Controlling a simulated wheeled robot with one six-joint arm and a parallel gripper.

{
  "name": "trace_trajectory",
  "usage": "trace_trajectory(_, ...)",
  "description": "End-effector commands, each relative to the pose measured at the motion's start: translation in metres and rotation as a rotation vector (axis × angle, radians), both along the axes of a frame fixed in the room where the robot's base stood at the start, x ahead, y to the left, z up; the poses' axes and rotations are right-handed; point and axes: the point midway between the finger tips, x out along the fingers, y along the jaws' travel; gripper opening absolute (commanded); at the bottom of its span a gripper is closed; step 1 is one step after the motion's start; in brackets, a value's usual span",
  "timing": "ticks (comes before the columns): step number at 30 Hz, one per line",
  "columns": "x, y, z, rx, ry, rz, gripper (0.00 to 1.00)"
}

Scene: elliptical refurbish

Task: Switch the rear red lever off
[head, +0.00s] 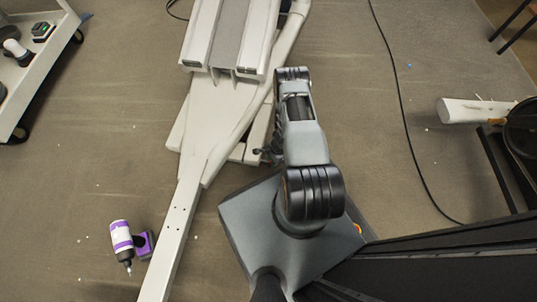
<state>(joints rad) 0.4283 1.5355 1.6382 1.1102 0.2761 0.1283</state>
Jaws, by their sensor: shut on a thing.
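The elliptical machine (211,115) lies below my arm, with a long pale beam (175,230) running to the lower left and grey rails at the top. No red lever shows; the area beside and under my arm is partly covered. My gripper (266,155) shows only as a small dark shape at the left of my arm, against the machine's pale frame. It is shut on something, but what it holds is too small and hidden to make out.
A purple and white drill-like tool (122,240) lies on the floor at lower left. A white cart (38,70) stands at upper left. A black cable (398,90) crosses the floor at right, near a white cylinder (470,111). Open floor lies between.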

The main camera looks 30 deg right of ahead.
Motion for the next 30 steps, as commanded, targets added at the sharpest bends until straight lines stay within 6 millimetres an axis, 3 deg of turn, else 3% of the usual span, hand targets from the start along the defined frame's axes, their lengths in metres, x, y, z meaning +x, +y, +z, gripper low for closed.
trace_trajectory(12,-0.003,0.015,0.021,0.015,0.006,0.035,0.00)
trace_trajectory(30,-0.003,0.016,0.024,0.015,0.007,0.032,0.00)
